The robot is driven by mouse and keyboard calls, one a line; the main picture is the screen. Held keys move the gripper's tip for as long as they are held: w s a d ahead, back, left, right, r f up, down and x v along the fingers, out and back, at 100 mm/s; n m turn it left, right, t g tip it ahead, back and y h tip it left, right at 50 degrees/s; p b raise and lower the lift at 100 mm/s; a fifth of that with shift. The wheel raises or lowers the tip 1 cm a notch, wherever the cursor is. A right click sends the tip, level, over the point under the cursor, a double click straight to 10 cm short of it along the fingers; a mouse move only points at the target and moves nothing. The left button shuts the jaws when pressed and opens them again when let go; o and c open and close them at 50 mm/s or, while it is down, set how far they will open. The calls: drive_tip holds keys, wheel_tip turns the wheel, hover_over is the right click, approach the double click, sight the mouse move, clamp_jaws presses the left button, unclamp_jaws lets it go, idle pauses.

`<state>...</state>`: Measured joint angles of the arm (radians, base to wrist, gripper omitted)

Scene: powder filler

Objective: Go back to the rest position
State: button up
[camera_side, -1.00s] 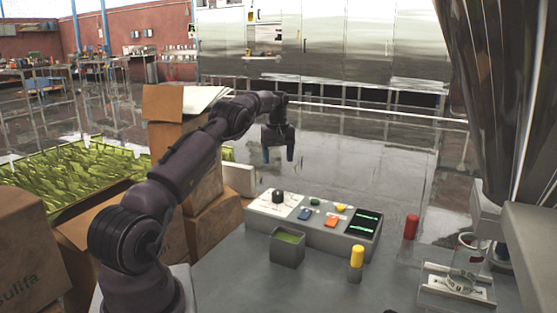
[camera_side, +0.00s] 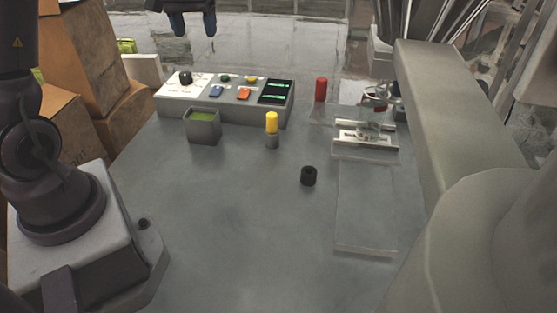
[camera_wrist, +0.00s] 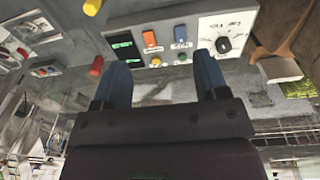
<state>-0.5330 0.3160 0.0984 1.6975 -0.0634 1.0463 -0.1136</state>
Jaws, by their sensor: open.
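My gripper (camera_side: 194,31) shows at the top edge of the side view, above and beyond the control panel. Its two blue fingers point down, apart and empty. In the wrist view my gripper (camera_wrist: 161,60) also has its fingers spread with nothing between them. The control panel (camera_side: 172,103) has a black knob, coloured buttons and a dark screen with green readouts. The upper part of my arm is cut off by the side view's top edge.
On the grey table (camera_side: 220,220) are a grey box (camera_side: 204,132) with green contents, a yellow-topped cylinder (camera_side: 272,124), a small black cylinder (camera_side: 308,176) and a red cylinder (camera_side: 320,88). A glass vessel (camera_side: 375,103) stands at the right. Cardboard boxes (camera_side: 88,50) stand left.

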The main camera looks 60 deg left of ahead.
drive_tip(key=s+d+r+m+t, duration=0.1)
drive_tip(key=s+d+r+m, duration=0.1)
drive_tip(key=s+d, duration=0.3)
drive_tip(key=s+d+r+m+t, duration=0.2)
drive_tip(key=s+d+m, duration=0.2)
drive_tip(key=d, duration=0.6)
drive_tip(key=s+d+r+m+t, duration=0.1)
drive_tip(key=s+d+m, duration=0.1)
drive_tip(key=s+d, duration=0.3)
drive_tip(key=shift+s+d+r+m+t, duration=0.3)
drive_tip(key=shift+s+d+r+m, duration=0.1)
drive_tip(key=shift+d, duration=1.4)
